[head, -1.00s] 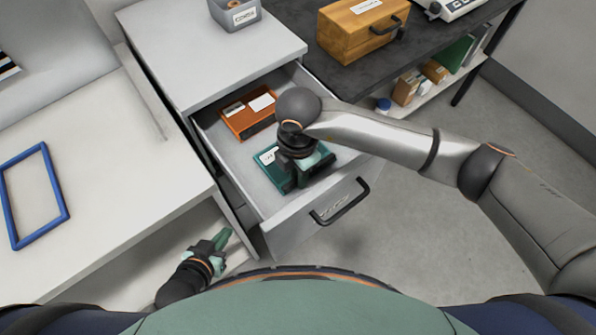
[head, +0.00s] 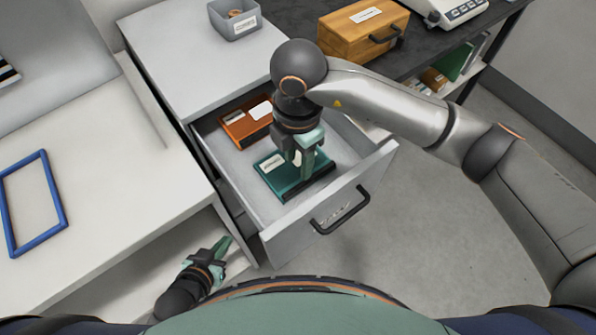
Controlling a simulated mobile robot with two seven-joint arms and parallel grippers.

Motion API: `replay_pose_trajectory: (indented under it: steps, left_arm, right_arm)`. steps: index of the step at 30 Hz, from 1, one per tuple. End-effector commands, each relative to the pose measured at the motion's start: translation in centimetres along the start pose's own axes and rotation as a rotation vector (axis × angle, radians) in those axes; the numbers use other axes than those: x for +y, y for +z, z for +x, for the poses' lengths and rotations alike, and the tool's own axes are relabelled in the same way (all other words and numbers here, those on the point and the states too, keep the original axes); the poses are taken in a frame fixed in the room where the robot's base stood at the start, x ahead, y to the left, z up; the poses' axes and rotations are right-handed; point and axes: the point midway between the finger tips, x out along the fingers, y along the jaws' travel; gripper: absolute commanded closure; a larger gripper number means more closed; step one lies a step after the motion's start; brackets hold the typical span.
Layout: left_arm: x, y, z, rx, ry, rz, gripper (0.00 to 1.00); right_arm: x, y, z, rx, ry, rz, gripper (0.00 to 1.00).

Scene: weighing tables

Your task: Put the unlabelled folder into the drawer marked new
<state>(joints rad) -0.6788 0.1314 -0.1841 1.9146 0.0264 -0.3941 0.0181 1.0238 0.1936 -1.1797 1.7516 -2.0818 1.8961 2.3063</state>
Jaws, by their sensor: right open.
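A teal folder (head: 292,186) lies flat in the open drawer (head: 253,210), near its front; a pale patch with dark marks shows on its left part. An orange folder (head: 238,128) with pale patches lies behind it in the same drawer. The drawer front has a black handle and a small marking that I cannot read. My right gripper (head: 302,170) is open over the teal folder, with its fingers pointing down and nothing between them; it covers part of the folder. My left gripper (head: 220,250) is low at the left, beside the white table; its jaws are unclear.
A grey bin (head: 236,24) stands on the cabinet top (head: 195,65). A wooden box (head: 345,32) and a scale (head: 447,10) stand on the dark table. A blue frame (head: 62,200) lies on the white table (head: 110,190). The floor right of the drawer is clear.

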Motion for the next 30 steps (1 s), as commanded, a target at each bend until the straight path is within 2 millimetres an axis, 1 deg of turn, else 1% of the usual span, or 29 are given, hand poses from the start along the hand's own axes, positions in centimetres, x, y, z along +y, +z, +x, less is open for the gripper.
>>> replay_pose_trajectory:
  steps: [1,3,8,30]
  left_arm:
    - [0.0,0.1,0.1,0.000,0.000,0.000,1.00]
    - [0.0,0.1,0.1,0.000,0.000,0.000,1.00]
    - [0.0,0.2,0.1,0.000,0.000,0.000,1.00]
    - [0.0,0.2,0.1,-0.001,0.000,0.000,1.00]
  right_arm:
    - [0.1,0.0,-0.9,-0.001,0.004,-0.002,0.54]
    - [0.1,0.0,-1.8,-0.001,0.002,0.000,0.54]
    - [0.0,0.0,-2.9,0.000,0.000,0.000,0.54]
    - [0.0,0.0,-3.0,0.000,-0.001,0.000,0.54]
